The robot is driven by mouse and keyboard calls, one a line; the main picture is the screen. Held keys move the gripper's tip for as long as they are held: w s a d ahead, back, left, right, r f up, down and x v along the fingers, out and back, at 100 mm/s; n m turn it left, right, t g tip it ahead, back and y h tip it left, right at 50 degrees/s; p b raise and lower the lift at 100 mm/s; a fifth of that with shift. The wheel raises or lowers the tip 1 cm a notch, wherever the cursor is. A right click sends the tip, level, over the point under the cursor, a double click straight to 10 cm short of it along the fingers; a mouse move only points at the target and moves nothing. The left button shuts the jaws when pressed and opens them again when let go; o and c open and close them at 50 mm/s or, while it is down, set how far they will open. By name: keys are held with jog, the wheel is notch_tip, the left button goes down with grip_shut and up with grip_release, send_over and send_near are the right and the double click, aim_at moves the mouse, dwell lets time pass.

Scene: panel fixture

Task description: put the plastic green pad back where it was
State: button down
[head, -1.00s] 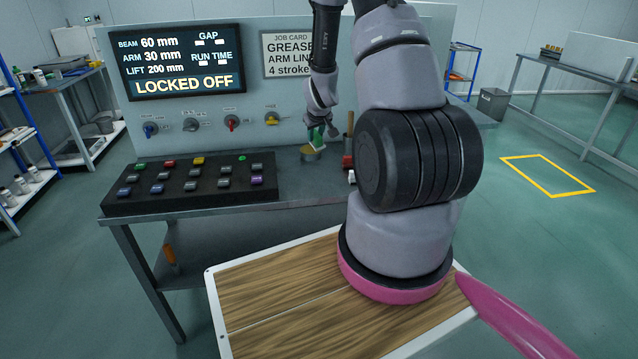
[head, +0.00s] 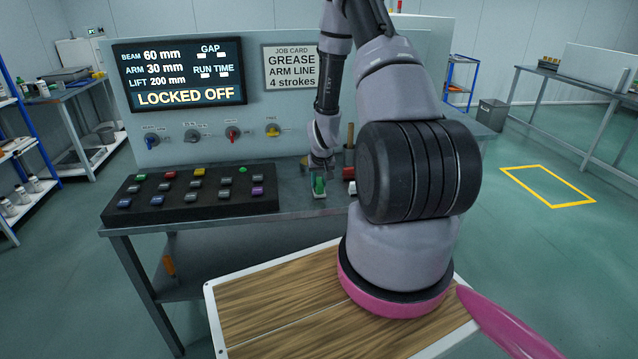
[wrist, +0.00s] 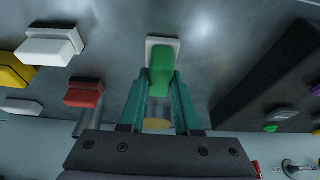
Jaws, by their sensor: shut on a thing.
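My gripper (wrist: 162,78) has its teal fingers shut on the green pad (wrist: 161,62), a small green block. In the wrist view the pad's far end overlaps a pale square (wrist: 170,41) on the grey bench top. I cannot tell whether it touches that square or hangs just above it. In the head view my gripper (head: 320,165) points down over the bench, with the green pad (head: 319,186) below it near the front edge.
A red block (wrist: 84,94), a white block (wrist: 50,44) and a yellow block (wrist: 10,72) lie to the left in the wrist view. A black button box (head: 190,190) stands left on the bench (head: 300,203). A yellow-topped round thing (wrist: 157,124) is behind the fingers.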

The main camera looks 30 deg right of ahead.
jog(key=c, duration=0.6)
grip_release()
jog(key=shift+f, duration=0.15)
jog(key=s+a+r+t+y, duration=0.1)
jog(key=s+a+r, duration=0.2)
jog(key=r, duration=0.8)
jog(key=s+a+r, duration=0.3)
jog(key=r, duration=0.9)
jog(key=s+a+r+t+y, duration=0.1)
jog(key=s+a+r, duration=0.2)
jog(key=r, duration=0.8)
jog(key=s+a+r, duration=0.3)
jog(key=s+r, duration=0.4)
jog(key=s, duration=0.2)
jog(key=s+a+r+m+y, duration=0.1)
jog(key=s+a+r, duration=0.2)
jog(key=s+r, duration=0.3)
jog(key=s, duration=0.3)
jog(key=shift+a+r+t, duration=0.2)
jog(key=shift+r+t, duration=0.15)
jog(key=shift+t, duration=0.05)
jog(key=shift+w, duration=0.1)
